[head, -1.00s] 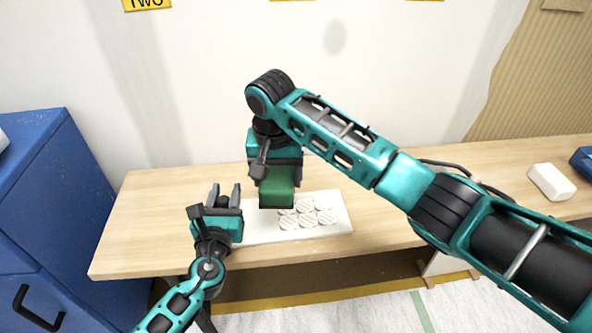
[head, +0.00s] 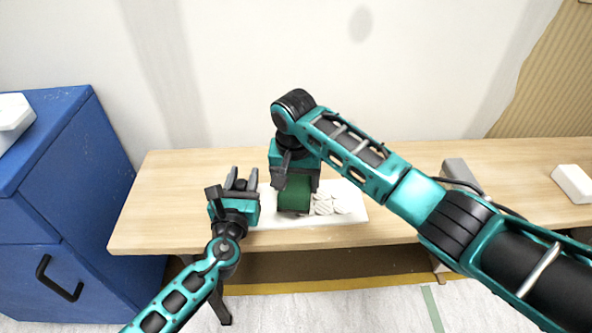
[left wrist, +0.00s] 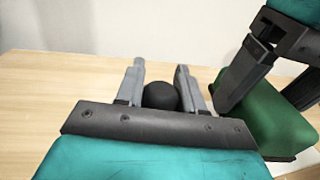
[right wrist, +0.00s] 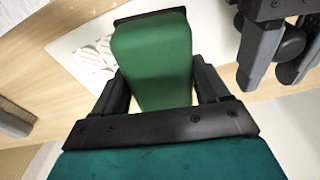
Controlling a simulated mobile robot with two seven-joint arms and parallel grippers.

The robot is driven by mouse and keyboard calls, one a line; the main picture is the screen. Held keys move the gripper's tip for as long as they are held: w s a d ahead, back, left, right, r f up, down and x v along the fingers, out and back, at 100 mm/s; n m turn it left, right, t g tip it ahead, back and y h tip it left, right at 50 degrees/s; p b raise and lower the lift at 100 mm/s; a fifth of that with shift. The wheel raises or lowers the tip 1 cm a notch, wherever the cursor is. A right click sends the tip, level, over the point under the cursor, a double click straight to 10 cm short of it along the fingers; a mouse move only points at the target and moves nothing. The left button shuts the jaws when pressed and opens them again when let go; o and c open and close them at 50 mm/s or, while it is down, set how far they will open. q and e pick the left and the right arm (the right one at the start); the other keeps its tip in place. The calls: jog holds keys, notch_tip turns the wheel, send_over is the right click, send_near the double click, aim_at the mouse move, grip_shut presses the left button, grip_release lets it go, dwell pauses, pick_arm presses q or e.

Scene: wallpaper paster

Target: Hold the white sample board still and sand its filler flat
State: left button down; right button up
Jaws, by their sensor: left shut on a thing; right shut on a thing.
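The white sample board (head: 268,216) lies flat on the wooden table, with ridged round filler patches (head: 326,204) on its right part; some show in the right wrist view (right wrist: 95,62). My right gripper (head: 298,184) is shut on a green sanding block (head: 294,198) over the board, covering some patches. I cannot tell whether its dark sole touches them. My left gripper (head: 243,173) is at the board's left end, its fingers around a black knob (left wrist: 160,96). What is under the knob, and the board's left edge, are hidden.
A blue cabinet (head: 55,165) stands left of the table (head: 170,205), with a white object (head: 12,113) on top. A grey block (head: 458,171) and a white block (head: 573,183) lie to the right, beyond my right arm. The wall is close behind the table.

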pick_arm(q)
jog(key=shift+s+f, duration=0.1)
jog(key=shift+f, duration=0.2)
pick_arm(e)
jog(key=shift+f, duration=0.35)
